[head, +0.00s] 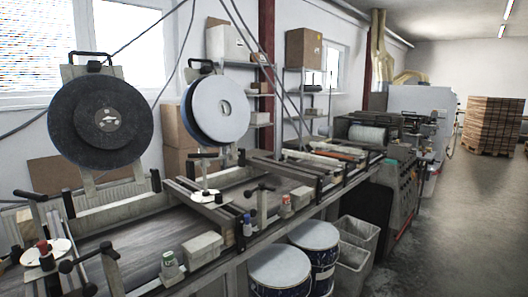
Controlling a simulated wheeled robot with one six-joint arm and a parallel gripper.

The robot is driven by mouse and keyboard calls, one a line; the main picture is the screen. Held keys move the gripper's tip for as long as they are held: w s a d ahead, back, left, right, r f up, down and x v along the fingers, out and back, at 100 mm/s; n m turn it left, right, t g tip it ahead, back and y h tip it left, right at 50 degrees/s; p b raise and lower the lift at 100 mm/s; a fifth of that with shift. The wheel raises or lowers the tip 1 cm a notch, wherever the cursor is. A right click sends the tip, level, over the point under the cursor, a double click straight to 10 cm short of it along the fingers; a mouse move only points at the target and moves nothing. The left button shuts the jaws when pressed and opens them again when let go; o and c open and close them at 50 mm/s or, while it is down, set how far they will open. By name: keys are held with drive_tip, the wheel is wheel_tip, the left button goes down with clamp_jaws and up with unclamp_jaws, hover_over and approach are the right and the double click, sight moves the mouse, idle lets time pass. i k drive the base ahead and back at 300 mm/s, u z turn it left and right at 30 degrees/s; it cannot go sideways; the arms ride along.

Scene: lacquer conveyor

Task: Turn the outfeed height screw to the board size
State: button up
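A lacquer conveyor line (115,250) runs from the lower left toward the back right. Several black-handled clamps and screws stand along its rails, such as one at the near left (75,265) and one in the middle (260,188). I cannot tell which is the outfeed height screw, and no size marking is readable. A white round plate with a dark red knob (43,247) lies at the near left. A similar white plate (204,196) sits further along. No separate board is clearly visible. My gripper is not in view.
Two large discs, one dark (70,120) and one pale (235,105), stand behind the line.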

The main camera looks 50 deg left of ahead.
sight(203, 156)
drive_tip(key=u, duration=0.15)
drive_tip(key=i, duration=1.6)
drive_tip(key=u, duration=1.1)
drive_tip(key=i, duration=0.9)
drive_tip(key=u, duration=0.95)
